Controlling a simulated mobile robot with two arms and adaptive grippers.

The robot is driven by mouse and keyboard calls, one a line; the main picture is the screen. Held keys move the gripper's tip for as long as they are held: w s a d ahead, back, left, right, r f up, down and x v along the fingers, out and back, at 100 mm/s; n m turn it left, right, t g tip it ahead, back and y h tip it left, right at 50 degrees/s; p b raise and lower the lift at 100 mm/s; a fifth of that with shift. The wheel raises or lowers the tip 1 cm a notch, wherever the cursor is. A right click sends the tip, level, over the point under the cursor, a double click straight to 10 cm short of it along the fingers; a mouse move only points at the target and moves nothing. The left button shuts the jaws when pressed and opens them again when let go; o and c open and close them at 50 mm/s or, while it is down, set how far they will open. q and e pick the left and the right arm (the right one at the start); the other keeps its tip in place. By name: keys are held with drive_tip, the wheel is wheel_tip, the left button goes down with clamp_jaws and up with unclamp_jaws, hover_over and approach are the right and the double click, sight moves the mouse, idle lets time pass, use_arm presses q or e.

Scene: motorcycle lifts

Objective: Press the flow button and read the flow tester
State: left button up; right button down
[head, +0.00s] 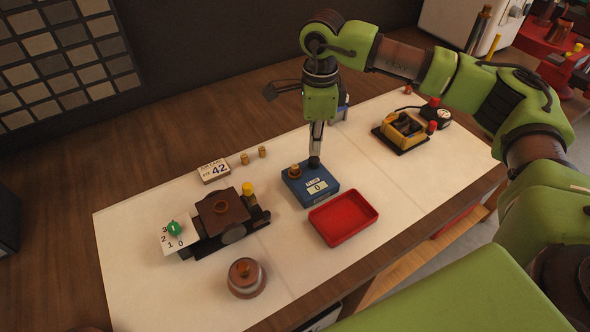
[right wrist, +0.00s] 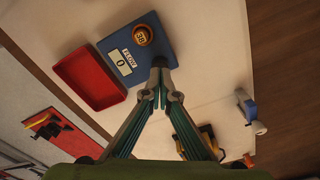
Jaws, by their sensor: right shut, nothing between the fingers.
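The flow tester (head: 332,196) is a blue box on the white mat. Its display reads 0. It also shows in the right wrist view (right wrist: 158,30), with a FLOW label and the same 0. A round brass piece (head: 295,170) stands on its top; its marking in the right wrist view (right wrist: 142,35) looks like 88, but is too small to be sure. My right gripper (head: 314,161) is shut and empty, pointing down at the tester's far right corner. In the right wrist view its tips (right wrist: 160,64) cover that corner. I cannot make out the button or any contact. My left gripper is not in view.
A red tray (head: 343,232) lies in front of the tester. A dark carburettor-like part (head: 223,212), a card reading 42 (head: 213,171) and two brass pieces (head: 254,155) are to the left. A yellow device (head: 402,130) stands right. The front left mat is mostly clear around a brown pot (head: 246,279).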

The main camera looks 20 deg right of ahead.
sight(314, 159)
drive_tip(key=shift+f, duration=0.2)
idle(0.4)
drive_tip(key=shift+f+b, duration=1.35)
drive_tip(key=shift+f, duration=0.1)
drive_tip(key=shift+r, duration=0.15)
drive_tip(key=shift+r+p, duration=1.75)
drive_tip(key=shift+r, duration=1.25)
